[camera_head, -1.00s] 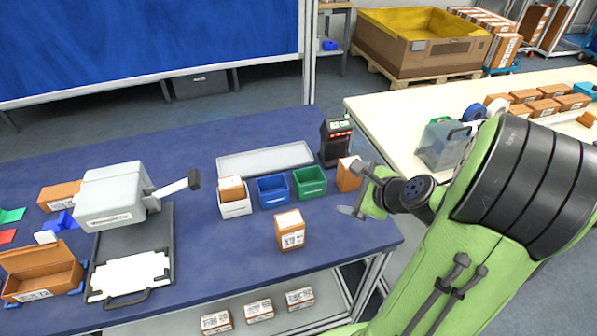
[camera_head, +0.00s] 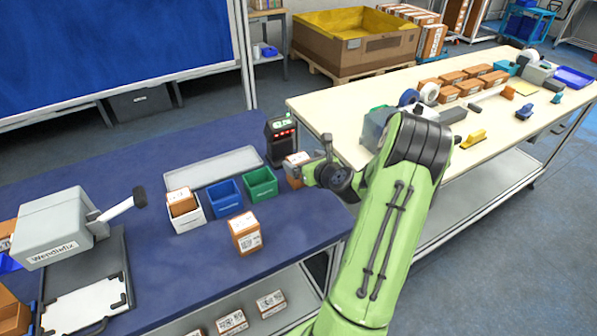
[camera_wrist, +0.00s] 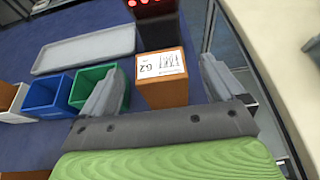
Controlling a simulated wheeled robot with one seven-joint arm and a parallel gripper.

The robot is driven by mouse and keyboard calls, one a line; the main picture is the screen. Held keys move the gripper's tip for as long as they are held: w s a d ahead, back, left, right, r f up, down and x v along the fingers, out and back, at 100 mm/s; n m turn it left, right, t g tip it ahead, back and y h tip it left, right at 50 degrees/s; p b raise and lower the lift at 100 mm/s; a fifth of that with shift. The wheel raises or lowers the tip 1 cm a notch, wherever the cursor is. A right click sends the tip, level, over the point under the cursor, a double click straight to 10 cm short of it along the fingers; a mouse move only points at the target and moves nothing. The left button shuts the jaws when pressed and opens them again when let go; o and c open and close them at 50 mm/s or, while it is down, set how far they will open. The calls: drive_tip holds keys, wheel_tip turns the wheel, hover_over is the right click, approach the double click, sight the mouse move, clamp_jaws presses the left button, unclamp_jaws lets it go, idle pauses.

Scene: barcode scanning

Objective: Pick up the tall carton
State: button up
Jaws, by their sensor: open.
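A tall brown carton (camera_head: 297,168) with a white label on top stands near the right end of the blue table, just in front of the black scanner. In the wrist view the carton (camera_wrist: 162,82) is between the two grey fingers, with gaps on both sides. My gripper (camera_wrist: 160,88) is open. In the head view my gripper (camera_head: 313,165) is at the carton's right side and hides part of it. Whether a finger touches the carton cannot be told.
The black scanner (camera_head: 281,140) with red lights stands right behind the carton. White, blue (camera_head: 225,197) and green (camera_head: 260,183) bins stand to its left. Another brown carton (camera_head: 245,233) stands in front. A cream table (camera_head: 330,110) lies to the right.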

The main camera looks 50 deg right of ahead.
sight(300, 159)
drive_tip(key=x, duration=0.4)
drive_tip(key=shift+f, duration=0.1)
drive_tip(key=shift+s, duration=0.1)
